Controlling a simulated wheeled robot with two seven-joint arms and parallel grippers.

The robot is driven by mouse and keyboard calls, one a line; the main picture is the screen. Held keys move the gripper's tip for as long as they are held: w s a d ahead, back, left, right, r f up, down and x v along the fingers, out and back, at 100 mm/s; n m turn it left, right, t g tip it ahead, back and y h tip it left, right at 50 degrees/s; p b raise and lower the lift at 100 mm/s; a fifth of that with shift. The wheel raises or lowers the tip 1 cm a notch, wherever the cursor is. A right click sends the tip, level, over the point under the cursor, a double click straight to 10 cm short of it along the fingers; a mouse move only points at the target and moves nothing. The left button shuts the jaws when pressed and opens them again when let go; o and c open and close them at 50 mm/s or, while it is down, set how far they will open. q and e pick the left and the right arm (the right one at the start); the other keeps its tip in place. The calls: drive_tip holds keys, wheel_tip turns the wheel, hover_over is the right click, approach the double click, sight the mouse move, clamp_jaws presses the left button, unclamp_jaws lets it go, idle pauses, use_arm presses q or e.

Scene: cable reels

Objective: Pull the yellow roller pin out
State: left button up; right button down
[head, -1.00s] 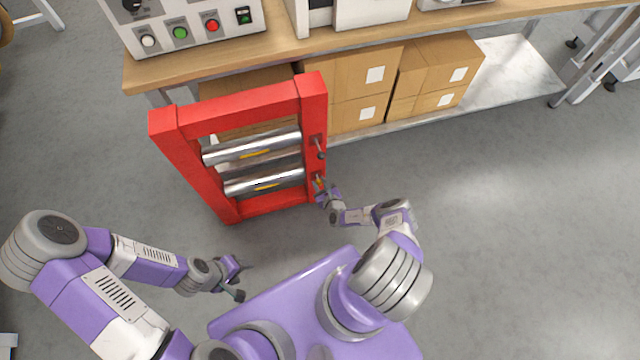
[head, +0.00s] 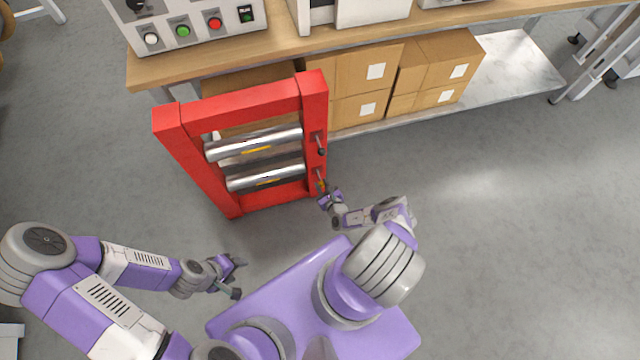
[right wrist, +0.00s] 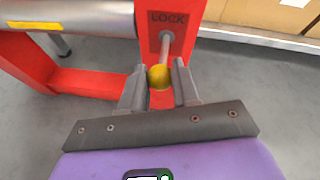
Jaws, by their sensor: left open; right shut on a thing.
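The yellow roller pin shows in the right wrist view as a round yellow knob (right wrist: 159,77) on a grey rod. The rod comes out of the red post of the frame (right wrist: 175,18), just under the word LOCK. My right gripper (right wrist: 158,88) is shut on the knob, one finger on each side. In the head view my right gripper (head: 327,193) is beside the lower right of the red frame (head: 313,95), with a length of rod between it and the post. My left gripper (head: 237,276) is open and empty, well in front of the frame.
Two metal rollers with yellow marks, the upper (head: 255,143) and the lower (head: 265,177), span the frame. A dark-knobbed pin (head: 320,150) stands out above the held one. The workbench (head: 400,32) and cardboard boxes (head: 365,75) are behind. The floor to the right is clear.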

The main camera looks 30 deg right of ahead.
drive_tip(key=c, duration=0.8)
unclamp_jaws()
drive_tip(key=shift+s, duration=0.15)
drive_tip(key=shift+c, duration=0.2)
drive_tip(key=p+v, duration=0.3)
drive_tip(key=v, duration=0.4)
drive_tip(key=shift+s+p, duration=0.25)
drive_tip(key=shift+p, duration=0.15)
drive_tip(key=shift+a+r, duration=0.15)
drive_tip(key=shift+a, duration=0.05)
